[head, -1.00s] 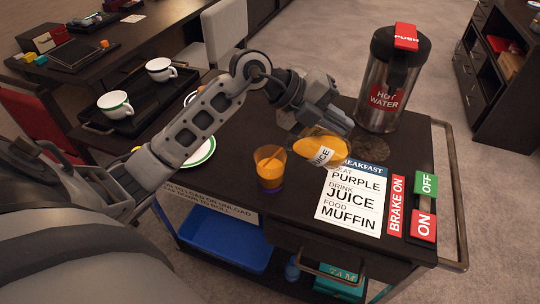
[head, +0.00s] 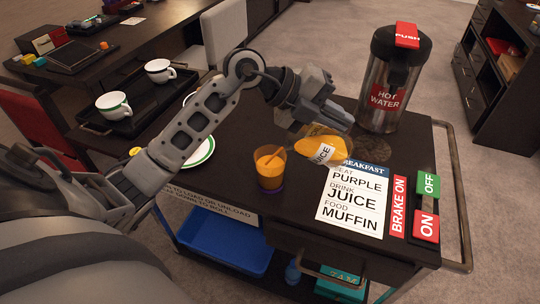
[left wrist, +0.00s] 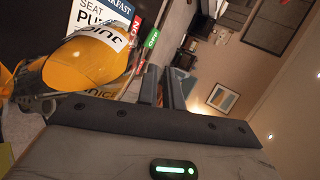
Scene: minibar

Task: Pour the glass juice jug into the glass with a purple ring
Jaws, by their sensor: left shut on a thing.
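The glass juice jug (head: 316,149) holds orange juice and carries a white JUICE label. My left gripper (head: 322,122) is shut on the jug and holds it tilted over the cart top, its lower part pointing away from the glass not clearly seen. In the left wrist view the jug (left wrist: 85,62) lies at the left beside the gripper. The glass with a purple ring (head: 270,168) stands upright on the cart, left of the jug, with orange juice in it. The purple ring shows at its base. My right gripper is not in view.
A breakfast card (head: 352,200) lies right of the glass, reading purple, juice, muffin. A hot water dispenser (head: 386,90) stands behind the jug. Brake buttons (head: 426,226) sit at the right edge. A green-rimmed plate (head: 203,152) is at the left, partly behind my arm.

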